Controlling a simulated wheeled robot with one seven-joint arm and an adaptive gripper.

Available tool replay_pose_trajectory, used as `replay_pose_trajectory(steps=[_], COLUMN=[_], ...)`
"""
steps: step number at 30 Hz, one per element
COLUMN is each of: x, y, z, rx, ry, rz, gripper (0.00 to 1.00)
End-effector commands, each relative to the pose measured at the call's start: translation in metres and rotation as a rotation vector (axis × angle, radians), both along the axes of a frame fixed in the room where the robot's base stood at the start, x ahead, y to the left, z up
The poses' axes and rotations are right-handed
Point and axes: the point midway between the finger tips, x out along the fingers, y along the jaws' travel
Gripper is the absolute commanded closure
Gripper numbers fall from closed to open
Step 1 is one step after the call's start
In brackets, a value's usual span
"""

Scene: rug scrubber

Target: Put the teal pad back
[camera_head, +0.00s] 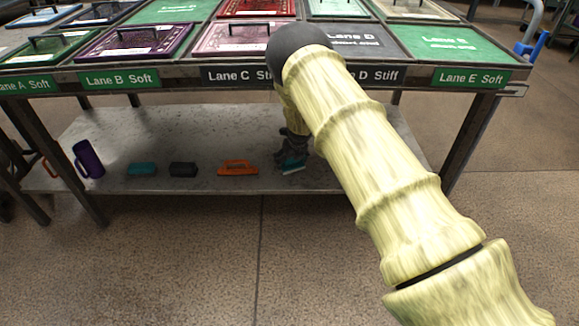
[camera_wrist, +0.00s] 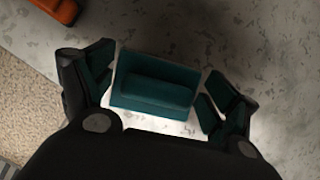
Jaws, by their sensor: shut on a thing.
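My gripper (camera_head: 290,152) is low over the grey lower shelf, at the right of the row of things there. It is shut on a teal pad (camera_wrist: 155,85), which sits between the two fingers in the wrist view. The pad's teal body (camera_head: 293,163) shows below the fingers in the head view, with a pale lower edge, looking slightly tilted. I cannot tell whether it touches the shelf. Another teal block (camera_head: 142,169) lies on the shelf further left. My arm hides part of the shelf's right side.
Above is a table edge with signs, such as Lane B Soft (camera_head: 119,79) and Lane E Soft (camera_head: 472,77). Table legs flank the shelf.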

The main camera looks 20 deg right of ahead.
Motion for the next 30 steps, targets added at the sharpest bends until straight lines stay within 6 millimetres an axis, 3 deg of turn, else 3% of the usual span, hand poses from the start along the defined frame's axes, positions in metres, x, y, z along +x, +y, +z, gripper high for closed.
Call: replay_pose_trajectory(steps=[4,11,23,24,26,30], x=[0.006,0.006,0.005,0.005,0.005,0.005], y=[0.003,0.002,0.002,0.002,0.002,0.002], z=[-0.005,-0.035,-0.038,-0.038,-0.038,-0.037], rx=[0.000,0.000,0.000,0.000,0.000,0.000], ry=[0.002,0.000,0.001,0.000,0.000,0.000], rz=[0.002,0.000,-0.001,-0.001,-0.001,-0.001], gripper=[0.43,0.43,0.43,0.07,0.00,0.00])
